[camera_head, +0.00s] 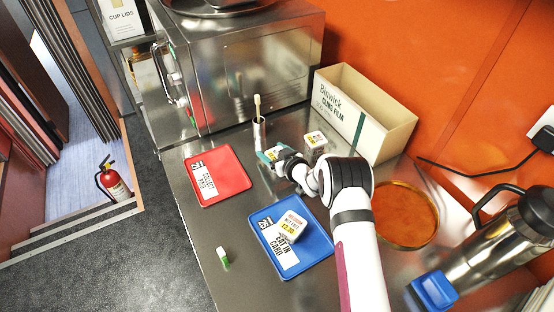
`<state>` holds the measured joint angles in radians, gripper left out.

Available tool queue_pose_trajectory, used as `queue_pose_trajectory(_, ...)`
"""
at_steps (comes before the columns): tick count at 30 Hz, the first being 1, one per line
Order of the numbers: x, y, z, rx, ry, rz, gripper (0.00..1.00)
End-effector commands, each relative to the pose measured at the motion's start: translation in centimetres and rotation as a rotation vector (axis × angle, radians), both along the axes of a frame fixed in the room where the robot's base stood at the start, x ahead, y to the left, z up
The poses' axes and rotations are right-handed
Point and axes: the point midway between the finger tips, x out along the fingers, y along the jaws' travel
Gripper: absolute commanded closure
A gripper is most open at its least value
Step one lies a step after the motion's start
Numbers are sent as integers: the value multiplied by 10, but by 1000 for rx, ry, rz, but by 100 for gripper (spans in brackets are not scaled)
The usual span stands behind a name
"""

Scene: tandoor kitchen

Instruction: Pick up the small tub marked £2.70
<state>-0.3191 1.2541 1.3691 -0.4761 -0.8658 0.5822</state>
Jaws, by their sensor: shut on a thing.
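My gripper (270,157) is shut on a small white tub (277,152) with a yellow label, near the middle of the steel counter. My gripper covers part of this tub, and its price is too small to read. I cannot tell whether it touches the counter. A second small tub (315,139) with a yellow label stands just right of my gripper, by the cardboard box. A third small tub (292,221) lies on the blue tray (322,261); its yellow label seems to start with £2, but the rest is unclear.
A red tray (232,181) lies left of my gripper. A metal cup (259,136) holding a brush stands behind it. The cling film box (385,122), a round copper-coloured tray (412,205), a steel flask (500,240) and a small green-and-white item (222,257) surround the work area.

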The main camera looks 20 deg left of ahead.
Motion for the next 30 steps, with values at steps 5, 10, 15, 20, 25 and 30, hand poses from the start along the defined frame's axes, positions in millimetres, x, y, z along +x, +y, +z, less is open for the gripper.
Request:
queue_pose_trajectory(5, 0, 0, 1, 1, -1, 0, 87)
queue_pose_trajectory(10, 0, 0, 3, 1, -2, 0, 87)
queue_pose_trajectory(15, 1, 0, 22, 1, -4, 0, 87)
queue_pose_trajectory(20, 1, -13, 49, 0, -3, -5, 87)
queue_pose_trajectory(25, -2, -53, 73, 1, -3, -6, 87)
queue_pose_trajectory(30, -5, -92, 96, 1, -3, -5, 87)
